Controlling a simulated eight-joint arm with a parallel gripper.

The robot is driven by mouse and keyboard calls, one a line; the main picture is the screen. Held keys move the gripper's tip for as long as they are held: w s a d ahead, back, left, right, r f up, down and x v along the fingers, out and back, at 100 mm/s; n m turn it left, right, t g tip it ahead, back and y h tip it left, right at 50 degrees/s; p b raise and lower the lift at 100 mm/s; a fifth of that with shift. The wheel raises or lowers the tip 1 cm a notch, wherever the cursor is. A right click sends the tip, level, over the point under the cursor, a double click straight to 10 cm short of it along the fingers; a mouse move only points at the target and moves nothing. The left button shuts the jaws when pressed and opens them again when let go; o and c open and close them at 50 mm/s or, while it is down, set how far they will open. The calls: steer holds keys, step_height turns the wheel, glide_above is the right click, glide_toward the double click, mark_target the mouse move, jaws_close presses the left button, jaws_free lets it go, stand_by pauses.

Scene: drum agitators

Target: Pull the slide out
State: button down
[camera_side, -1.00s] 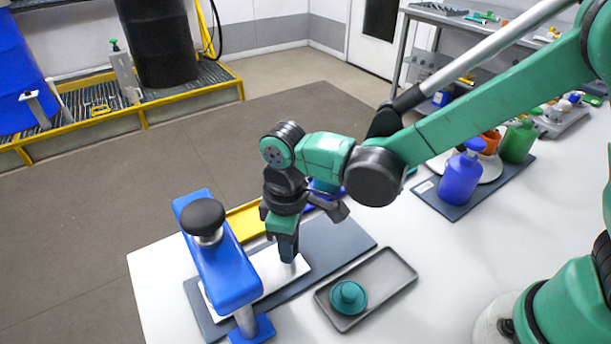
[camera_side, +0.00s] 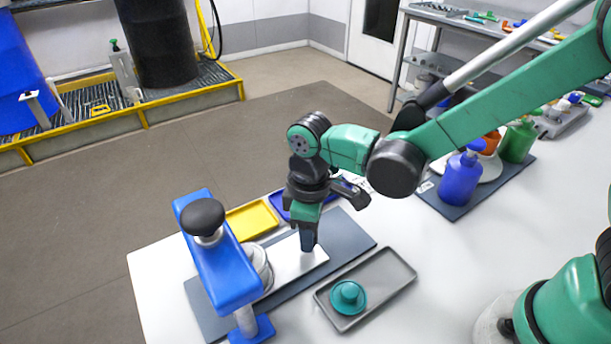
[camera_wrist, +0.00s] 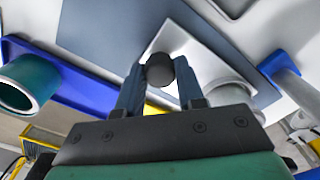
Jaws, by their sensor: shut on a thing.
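The slide (camera_side: 285,262) is a flat white plate lying on a dark blue-grey base (camera_side: 345,238). Its left part is under the blue press frame (camera_side: 225,268), which has a black knob (camera_side: 203,217) on top. My gripper (camera_side: 307,248) stands upright at the slide's right end. In the wrist view, my gripper (camera_wrist: 159,70) is shut on a dark round knob (camera_wrist: 160,68) at the end of the slide (camera_wrist: 190,38). A whitish round piece (camera_side: 262,268) sits on the slide beside the press; it also shows in the wrist view (camera_wrist: 228,97).
A grey tray (camera_side: 385,292) with a teal round part (camera_side: 348,297) lies to the right. A yellow tray (camera_side: 252,220) and a blue tray (camera_side: 280,205) are behind. Bottles, including a blue one (camera_side: 460,180), stand farther right. The base's right part is bare.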

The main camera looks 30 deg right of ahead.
steer(key=d, duration=0.8)
steer(key=shift+d, duration=0.1)
steer(key=c, duration=0.5)
jaws_free()
steer(key=shift+c, duration=0.2)
steer(key=shift+r, duration=2.8)
steer(key=s+d+r+m+t, duration=0.3)
steer(key=d+r+m+t, duration=0.2)
steer(key=m, duration=0.4)
steer(key=shift+s+d+r+t, duration=0.15)
steer(key=shift+s+d+t, duration=0.3)
steer(key=shift+t, duration=0.65)
